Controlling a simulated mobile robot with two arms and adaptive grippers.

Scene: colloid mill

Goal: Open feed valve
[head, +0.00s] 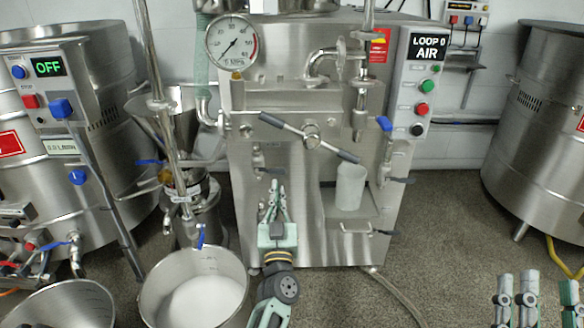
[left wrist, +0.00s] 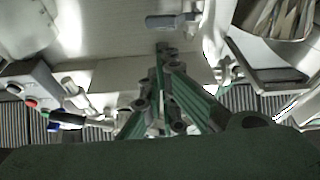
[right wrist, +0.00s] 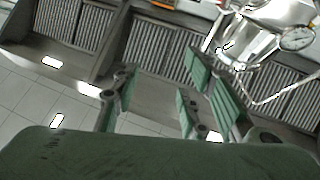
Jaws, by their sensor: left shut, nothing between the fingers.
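The steel mill (head: 315,215) stands in the middle of the head view. A small valve with a dark lever handle (head: 272,171) sits on its front panel. My left gripper (head: 275,187) is shut and empty just below that handle; contact cannot be told. In the left wrist view a grey handle (left wrist: 172,20) lies just beyond the fingertips (left wrist: 165,48). Other levers are a blue one (head: 384,123) at the panel's right and a blue one (head: 201,236) above the bucket. No label shows which is the feed valve. My right gripper (right wrist: 160,80) is open and empty, far from the mill's front.
A steel bucket (head: 240,262) with white contents stands on the floor at front left. A white beaker (head: 350,187) stands on the mill's right ledge. A long crossbar handle (head: 285,127) spans the panel above my left gripper. Large tanks (head: 535,130) flank the mill.

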